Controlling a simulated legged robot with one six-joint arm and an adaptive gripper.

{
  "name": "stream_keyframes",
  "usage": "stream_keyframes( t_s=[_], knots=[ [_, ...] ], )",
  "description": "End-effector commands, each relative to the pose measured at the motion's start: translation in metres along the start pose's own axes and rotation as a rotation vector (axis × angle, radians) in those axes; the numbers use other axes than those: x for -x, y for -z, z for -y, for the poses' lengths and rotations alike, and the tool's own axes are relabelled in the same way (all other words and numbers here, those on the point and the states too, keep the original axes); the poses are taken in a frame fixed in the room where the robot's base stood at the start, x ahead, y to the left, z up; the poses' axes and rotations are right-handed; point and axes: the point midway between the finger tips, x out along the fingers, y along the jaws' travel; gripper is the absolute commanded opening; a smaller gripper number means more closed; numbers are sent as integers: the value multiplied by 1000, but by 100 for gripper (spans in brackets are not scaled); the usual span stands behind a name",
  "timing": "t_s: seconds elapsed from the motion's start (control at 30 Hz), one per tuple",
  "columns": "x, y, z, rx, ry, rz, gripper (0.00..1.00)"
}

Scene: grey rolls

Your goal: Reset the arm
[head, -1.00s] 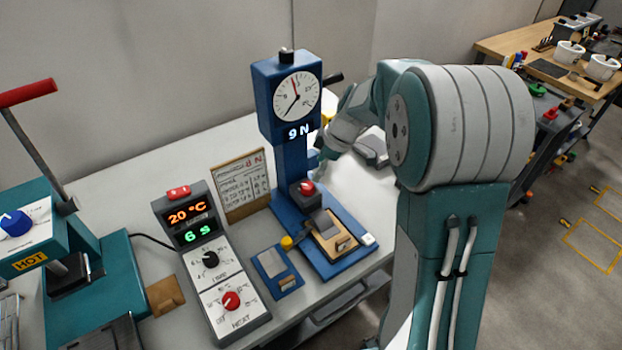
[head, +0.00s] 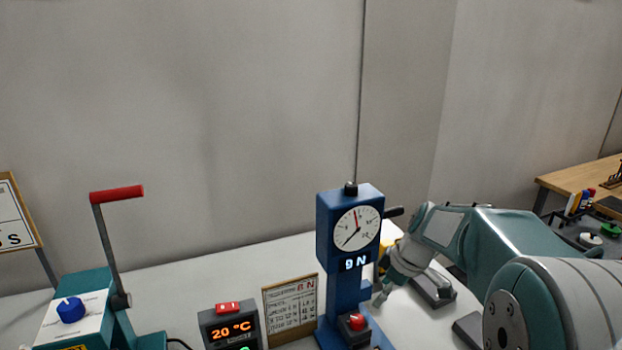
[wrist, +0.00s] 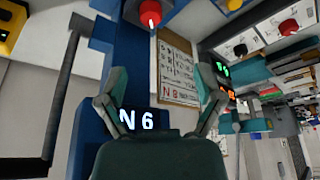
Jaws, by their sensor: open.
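My gripper (head: 381,293) is at the right side of the blue force gauge stand (head: 349,232) in the head view, near the post below the dial. In the wrist view my gripper (wrist: 155,95) has its two fingers spread apart with nothing between them. The stand's blue post and its lit readout (wrist: 137,120) show behind the fingers. In the head view the readout says 9 N. My arm reaches in from the lower right.
A control box (head: 230,328) showing 20 °C and a card on a board (head: 290,308) stand left of the gauge. A teal press (head: 75,310) with a red-handled lever stands further left. A dark grey block (head: 434,288) lies right of my gripper. A wooden bench (head: 580,180) is far right.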

Motion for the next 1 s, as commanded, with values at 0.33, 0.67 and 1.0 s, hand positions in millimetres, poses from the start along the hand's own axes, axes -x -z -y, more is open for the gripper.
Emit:
stream_keyframes(
  t_s=[0.33,0.67,1.0],
  knots=[
    [63,-4,96,-349,-162,40,85],
    [91,-34,178,-694,-332,-20,85],
    [93,-62,220,-925,-432,-113,85]
  ],
)
